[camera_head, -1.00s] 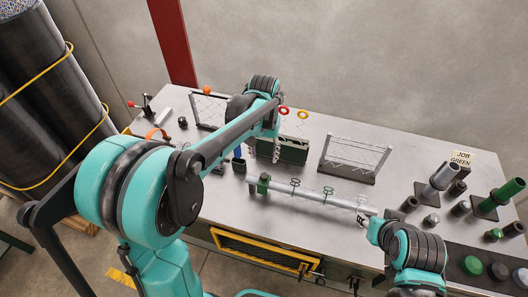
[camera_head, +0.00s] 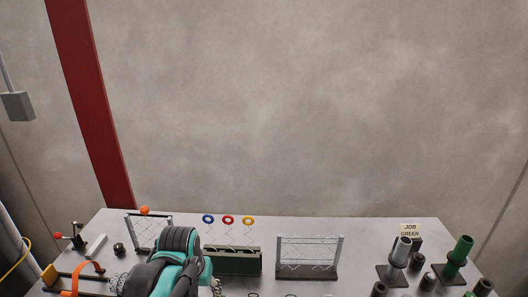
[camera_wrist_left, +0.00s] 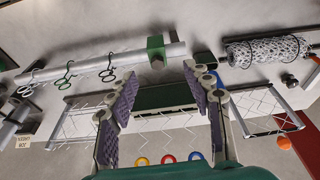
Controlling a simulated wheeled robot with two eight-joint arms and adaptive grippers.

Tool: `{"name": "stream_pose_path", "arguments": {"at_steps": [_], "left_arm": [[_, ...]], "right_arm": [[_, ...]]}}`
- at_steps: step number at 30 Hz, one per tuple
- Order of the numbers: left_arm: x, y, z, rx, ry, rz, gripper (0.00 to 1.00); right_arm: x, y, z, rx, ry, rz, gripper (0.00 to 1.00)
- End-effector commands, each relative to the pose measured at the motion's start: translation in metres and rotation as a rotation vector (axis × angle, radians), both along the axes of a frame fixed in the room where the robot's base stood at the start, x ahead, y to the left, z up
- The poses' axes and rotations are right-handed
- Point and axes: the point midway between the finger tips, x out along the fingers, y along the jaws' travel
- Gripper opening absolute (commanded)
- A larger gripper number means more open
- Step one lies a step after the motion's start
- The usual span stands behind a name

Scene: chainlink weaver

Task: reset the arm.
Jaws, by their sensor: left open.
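My left arm comes in at the bottom of the head view, over the table. Its gripper (camera_head: 216,287) shows only in part there, low and in front of the dark green box (camera_head: 232,260). In the left wrist view the gripper (camera_wrist_left: 160,80) is open, with two purple-padded fingers apart and nothing between the pads. The green box (camera_wrist_left: 165,96) lies beyond the fingers in that view, and I cannot tell the distance. My right gripper is out of both current views.
Wire racks (camera_head: 309,272) stand on the table (camera_head: 370,232). Blue, red and yellow rings (camera_head: 228,220) are behind the green box. Grey and green cylinders (camera_head: 459,252) stand at right. A pipe with a green collar (camera_wrist_left: 155,52) shows in the wrist view. The wall above is bare.

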Motion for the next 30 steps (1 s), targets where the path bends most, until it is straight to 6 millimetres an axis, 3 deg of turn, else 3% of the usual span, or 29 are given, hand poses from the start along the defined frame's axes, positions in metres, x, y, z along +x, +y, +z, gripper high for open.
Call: {"name": "stream_pose_path", "arguments": {"at_steps": [1, 6, 12, 17, 30], "left_arm": [[-0.017, 0.003, -0.012, 0.0, -0.041, 0.0, 0.51], [-0.059, 0.009, -0.036, 0.003, -0.192, -0.003, 0.51], [-0.091, 0.013, -0.065, 0.008, -0.326, -0.004, 0.51], [-0.1, 0.015, -0.075, 0.011, -0.374, -0.005, 0.51], [-0.101, 0.015, -0.075, 0.011, -0.381, -0.005, 0.51]], "right_arm": [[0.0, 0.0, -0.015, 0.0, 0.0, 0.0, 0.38], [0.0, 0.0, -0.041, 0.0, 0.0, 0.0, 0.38], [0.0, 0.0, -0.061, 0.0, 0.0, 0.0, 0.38], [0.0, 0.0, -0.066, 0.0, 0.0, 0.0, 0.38], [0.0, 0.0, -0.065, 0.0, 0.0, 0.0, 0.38]]}}
